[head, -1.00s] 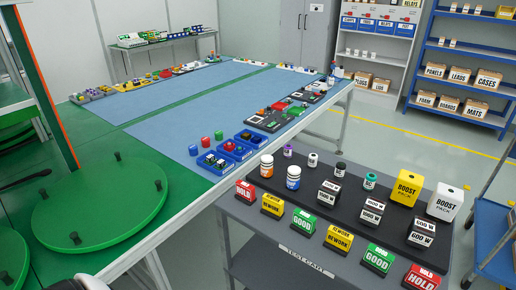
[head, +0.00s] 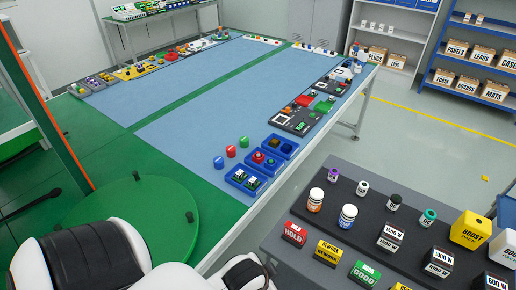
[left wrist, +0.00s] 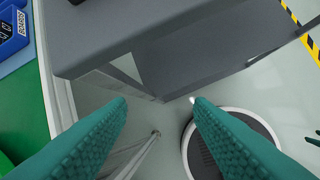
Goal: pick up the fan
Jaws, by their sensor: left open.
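I cannot make out a fan for certain in either view; the small parts on the work table (head: 190,95) are too small to tell apart. My left gripper (left wrist: 160,101) shows in the left wrist view as two teal ridged fingers, spread wide with nothing between them. It points down past the grey test cart (left wrist: 200,50), over the floor. In the head view, white and black links of my arm fill the bottom left, and no gripper shows there. My right gripper is in neither view.
Blue bins (head: 247,179) with small parts sit at the table's near right edge. The grey cart (head: 285,250) carries bottles, weights and sign blocks. A green round turntable (head: 150,205) lies at the left. The blue mat's middle is clear.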

